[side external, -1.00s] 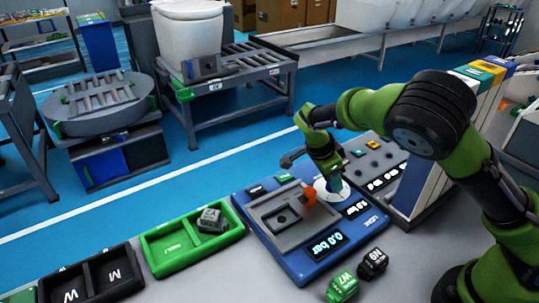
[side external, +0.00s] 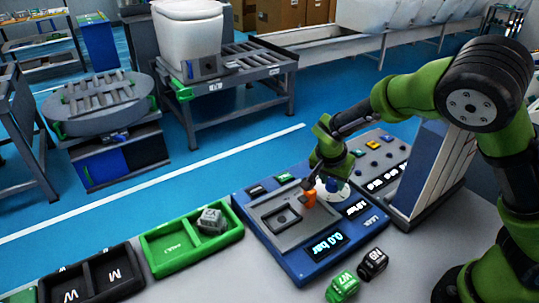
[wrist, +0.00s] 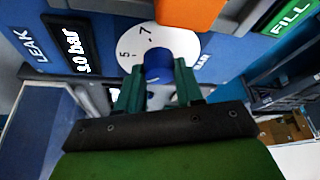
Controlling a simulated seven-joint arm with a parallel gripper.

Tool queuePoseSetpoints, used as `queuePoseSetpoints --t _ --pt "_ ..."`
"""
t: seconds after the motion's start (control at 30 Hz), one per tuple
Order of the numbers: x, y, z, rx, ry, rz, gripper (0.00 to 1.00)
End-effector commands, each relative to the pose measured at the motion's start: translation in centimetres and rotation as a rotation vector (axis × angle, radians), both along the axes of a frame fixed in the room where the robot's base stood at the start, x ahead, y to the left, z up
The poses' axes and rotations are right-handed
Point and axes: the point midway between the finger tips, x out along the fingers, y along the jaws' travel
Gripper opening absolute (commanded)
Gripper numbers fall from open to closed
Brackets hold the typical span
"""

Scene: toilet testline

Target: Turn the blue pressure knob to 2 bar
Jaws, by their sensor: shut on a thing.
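The blue pressure knob (wrist: 157,66) sits on a white round dial (wrist: 182,45) in the wrist view, with the marks 5 and 7 readable beside it. My gripper (wrist: 157,80) is shut on the knob, one green finger on each side. In the side view my gripper (side external: 331,178) is over the white dial (side external: 322,190) on the blue test panel (side external: 285,255). The knob shows there only as a small blue patch. The panel's front display (side external: 327,245) reads 0.0 bar.
An orange part (side external: 310,190) stands close beside the dial. A green tray (side external: 165,257) with a grey block, a black tray (side external: 90,280), and green (side external: 343,286) and black (side external: 373,263) blocks lie around the panel. A grey button panel (side external: 380,160) is behind.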

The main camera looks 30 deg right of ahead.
Motion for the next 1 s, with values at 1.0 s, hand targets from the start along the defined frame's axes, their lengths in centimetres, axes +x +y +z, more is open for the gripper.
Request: queuePoseSetpoints --t 1.0 --pt "-0.18 -0.07 0.09 0.002 0.000 0.403 0.06"
